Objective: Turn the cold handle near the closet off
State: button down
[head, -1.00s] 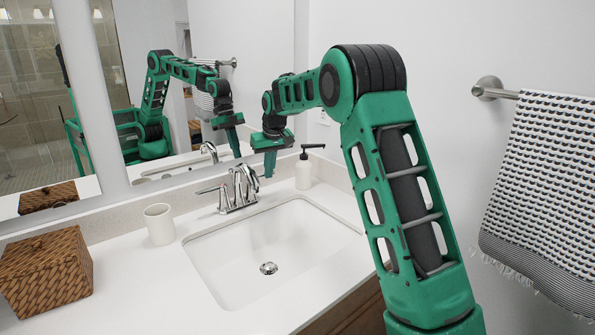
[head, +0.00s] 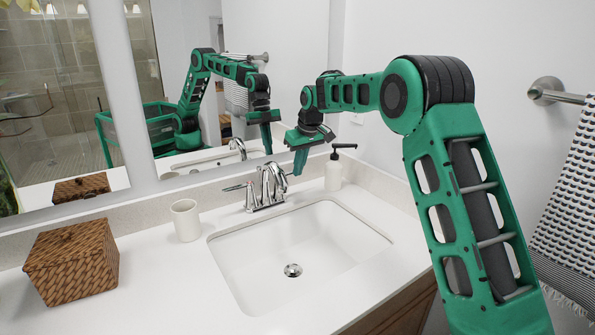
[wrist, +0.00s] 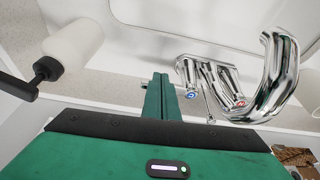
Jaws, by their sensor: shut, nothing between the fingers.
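The chrome faucet (head: 266,188) stands behind the white sink, with a curved spout and two handles. In the wrist view, the cold handle (wrist: 190,90) has a blue mark and the hot handle (wrist: 239,102) has a red mark. My gripper (head: 298,172) points down just right of the faucet, on the cold handle's side. In the wrist view my gripper (wrist: 161,92) shows its green fingers together and empty, beside the cold handle. I cannot tell whether they touch it. In the head view the cold handle is partly hidden by the spout and fingers.
A soap dispenser (head: 333,172) stands right of my gripper, close to it. A white cup (head: 186,221) and a woven box (head: 72,262) stand left on the counter. The mirror (head: 240,80) rises behind the faucet. The sink (head: 300,245) is empty.

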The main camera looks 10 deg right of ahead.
jog(key=shift+r, duration=0.1)
jog(key=v, duration=1)
jog(key=s+d+m+h, duration=0.1)
jog(key=s+d+m, duration=0.2)
jog(key=s+d, duration=0.85)
jog(key=s+d+f+m+g+h, duration=0.15)
jog(key=s+d, duration=0.25)
jog(key=s, duration=0.5)
jog(key=s+d+m+y, duration=0.1)
jog(key=s+d+m, duration=0.1)
jog(key=s+d, duration=0.45)
jog(key=s+f+m+g, duration=0.1)
jog(key=s+f, duration=0.4)
jog(key=s, duration=1)
jog(key=s+f+m, duration=0.4)
jog(key=s+f, duration=0.2)
jog(key=s, duration=0.9)
jog(key=shift+d+g, duration=0.35)
jog(key=shift+d, duration=0.05)
jog(key=shift+f, duration=0.1)
